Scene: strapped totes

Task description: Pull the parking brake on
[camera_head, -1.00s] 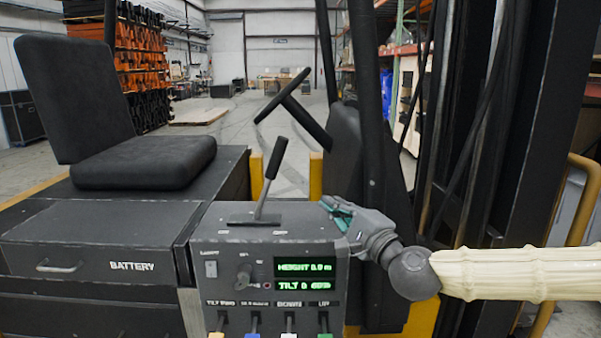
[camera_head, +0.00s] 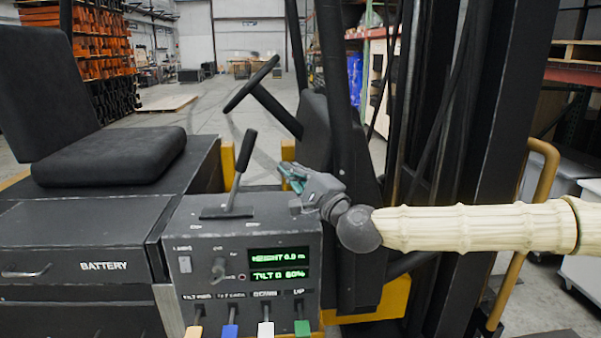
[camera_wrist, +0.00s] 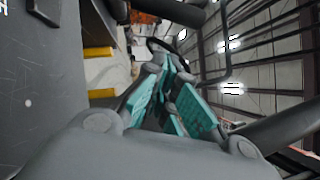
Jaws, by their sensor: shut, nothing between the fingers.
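The parking brake lever (camera_head: 240,167) is a black-gripped lever on top of the grey control console (camera_head: 185,232). It leans to the right in a slot plate. My gripper (camera_head: 284,172) is to the right of the lever, above the console's right edge, with its teal fingers pointing left toward the lever. The fingers are shut and empty, and a gap separates them from the lever. In the wrist view the teal fingers (camera_wrist: 168,95) are close together with nothing between them. I cannot make out the lever in the wrist view.
The steering wheel (camera_head: 251,84) stands behind my gripper. The black seat (camera_head: 110,157) and battery box (camera_head: 85,240) are at left. Coloured levers (camera_head: 265,328) line the console's front. The dark mast (camera_head: 450,120) and yellow rail (camera_head: 535,210) are at right.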

